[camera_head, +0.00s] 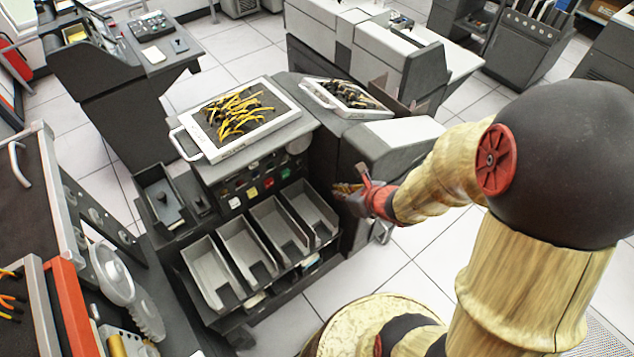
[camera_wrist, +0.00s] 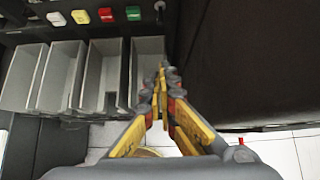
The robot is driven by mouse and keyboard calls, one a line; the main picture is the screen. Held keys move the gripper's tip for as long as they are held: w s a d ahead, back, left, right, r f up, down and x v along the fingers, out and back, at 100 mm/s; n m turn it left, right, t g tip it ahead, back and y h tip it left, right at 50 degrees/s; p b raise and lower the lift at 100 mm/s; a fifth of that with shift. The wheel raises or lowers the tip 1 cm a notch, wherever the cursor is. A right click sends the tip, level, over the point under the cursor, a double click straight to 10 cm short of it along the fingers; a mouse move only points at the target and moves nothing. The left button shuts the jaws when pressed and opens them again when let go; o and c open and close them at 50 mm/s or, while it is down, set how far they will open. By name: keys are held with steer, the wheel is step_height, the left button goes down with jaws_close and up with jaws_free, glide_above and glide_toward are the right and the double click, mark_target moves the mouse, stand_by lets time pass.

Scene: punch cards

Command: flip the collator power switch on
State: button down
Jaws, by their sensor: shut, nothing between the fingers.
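The collator (camera_head: 205,180) is the dark machine in the middle of the head view, with a row of coloured keys on its front panel. In the wrist view a small dark knob or lever (camera_wrist: 159,7) stands to the right of the green key; it may be the power switch, but its position cannot be told. My gripper (camera_head: 340,188) is at the right end of the collator front, beside the rightmost card bin. In the wrist view my gripper (camera_wrist: 164,72) is shut and empty, its fingertips together, below the small knob and apart from it.
Several grey card bins (camera_head: 240,248) line the collator front below the keys. Trays of yellow and black cables (camera_head: 240,118) lie on top. A dark cabinet side (camera_wrist: 240,60) rises close on the right of my gripper. Tiled floor (camera_head: 385,275) is clear in front.

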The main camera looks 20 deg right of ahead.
mark_target(302, 166)
steer(key=b+x, duration=0.7)
steer(key=x, duration=1.3)
steer(key=shift+a+r+p, duration=0.15)
steer(key=shift+r+p, duration=0.35)
steer(key=shift+r, duration=1.55)
steer(key=shift+r+p, duration=0.1)
steer(key=shift+p, duration=0.2)
steer(key=shift+r+g+p, duration=0.1)
steer(key=shift+g+p, duration=0.2)
steer(key=shift+p, duration=0.3)
